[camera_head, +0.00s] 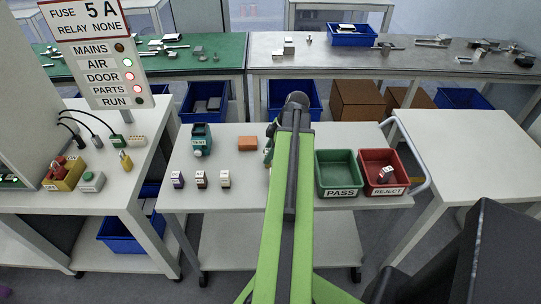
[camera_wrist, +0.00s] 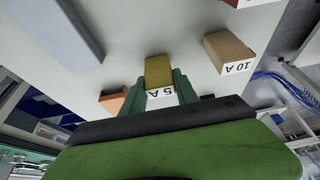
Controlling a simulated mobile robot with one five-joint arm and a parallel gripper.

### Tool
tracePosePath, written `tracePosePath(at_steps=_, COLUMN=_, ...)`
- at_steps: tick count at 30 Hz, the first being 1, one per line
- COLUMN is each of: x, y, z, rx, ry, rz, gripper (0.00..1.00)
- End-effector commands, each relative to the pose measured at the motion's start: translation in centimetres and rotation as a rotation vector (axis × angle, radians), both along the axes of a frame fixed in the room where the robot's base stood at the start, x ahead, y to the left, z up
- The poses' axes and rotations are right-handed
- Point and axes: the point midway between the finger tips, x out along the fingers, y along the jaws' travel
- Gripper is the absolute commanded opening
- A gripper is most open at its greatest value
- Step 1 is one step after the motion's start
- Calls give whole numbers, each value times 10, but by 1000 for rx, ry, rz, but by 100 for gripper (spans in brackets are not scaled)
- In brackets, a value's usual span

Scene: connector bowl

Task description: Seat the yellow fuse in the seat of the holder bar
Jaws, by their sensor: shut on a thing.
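The yellow fuse (camera_wrist: 159,72), with a white 5 A label, sits between the green fingers of my gripper (camera_wrist: 160,92) in the wrist view. The gripper is shut on it. I cannot tell whether the fuse touches the table below. In the head view my gripper (camera_head: 268,150) is mostly hidden behind my green arm, and the fuse is hidden. A long grey bar (camera_wrist: 72,27) lies at the upper left of the wrist view, apart from the fuse. I cannot tell whether it is the holder bar; no seat shows on it.
A tan 10 A fuse (camera_wrist: 229,48) stands beside the gripper. Three fuses (camera_head: 201,180) stand in front. The green PASS bin (camera_head: 338,174) and red REJECT bin (camera_head: 383,172) are at right.

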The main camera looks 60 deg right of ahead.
Motion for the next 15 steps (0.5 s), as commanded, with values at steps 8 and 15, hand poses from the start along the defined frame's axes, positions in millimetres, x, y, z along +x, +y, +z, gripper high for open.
tracePosePath(at_steps=8, x=0, y=0, z=-2, rx=0, ry=0, rz=-1, gripper=44)
tracePosePath(at_steps=15, x=-1, y=0, z=-2, rx=0, ry=0, rz=-1, gripper=57)
